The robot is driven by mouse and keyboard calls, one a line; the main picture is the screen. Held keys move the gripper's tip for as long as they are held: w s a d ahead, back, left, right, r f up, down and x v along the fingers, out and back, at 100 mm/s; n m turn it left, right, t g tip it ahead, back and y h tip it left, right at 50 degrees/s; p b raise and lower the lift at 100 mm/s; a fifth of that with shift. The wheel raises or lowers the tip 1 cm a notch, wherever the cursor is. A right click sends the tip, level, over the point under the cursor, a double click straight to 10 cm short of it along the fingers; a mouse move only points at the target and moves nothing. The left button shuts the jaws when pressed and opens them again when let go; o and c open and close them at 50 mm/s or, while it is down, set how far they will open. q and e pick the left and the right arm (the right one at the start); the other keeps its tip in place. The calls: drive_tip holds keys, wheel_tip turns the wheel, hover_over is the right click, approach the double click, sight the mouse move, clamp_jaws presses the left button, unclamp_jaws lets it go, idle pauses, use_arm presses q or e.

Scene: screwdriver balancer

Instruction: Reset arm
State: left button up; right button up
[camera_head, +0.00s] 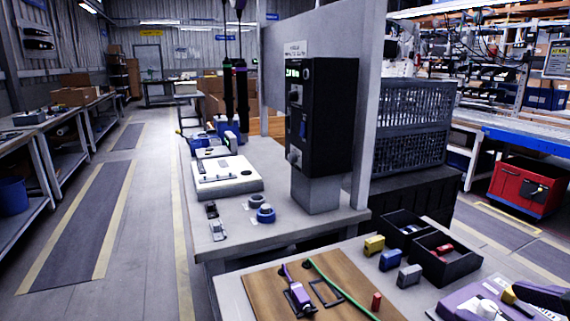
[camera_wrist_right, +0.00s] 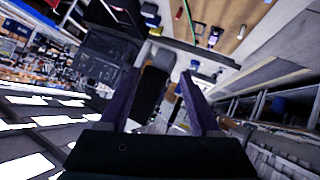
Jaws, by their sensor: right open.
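My right gripper (camera_wrist_right: 160,75) is open in the right wrist view, its two purple fingers apart, with nothing visible held between them. A dark part at the lower right edge of the head view looks like my right arm. My left gripper is out of view. A purple screwdriver (camera_head: 299,295) lies on a wooden board (camera_head: 258,291) on the near table. It also shows at the top of the right wrist view (camera_wrist_right: 213,38), clear of the gripper. A green cable (camera_head: 338,288) runs over the board.
Black bins (camera_head: 450,262) and small yellow, blue and grey blocks (camera_head: 408,276) sit right of the board. A purple-and-white item (camera_head: 483,306) is at the lower right. A black device (camera_head: 322,120) stands on the table behind. A walkway (camera_head: 85,210) runs along the left.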

drive_tip(key=s+f+m+g+y+p, duration=0.15)
drive_tip(key=s+g, duration=0.25)
drive_tip(key=s, duration=0.4)
drive_tip(key=s+f+g+p, duration=0.2)
drive_tip(key=s+g, duration=0.2)
drive_tip(key=s, duration=0.4)
use_arm(q)
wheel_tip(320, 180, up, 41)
drive_tip(key=p, duration=3.6)
use_arm(e)
wheel_tip(320, 180, up, 36)
drive_tip(key=w, duration=0.1)
drive_tip(key=shift+a+f, duration=0.15)
drive_tip(key=shift+a, duration=0.2)
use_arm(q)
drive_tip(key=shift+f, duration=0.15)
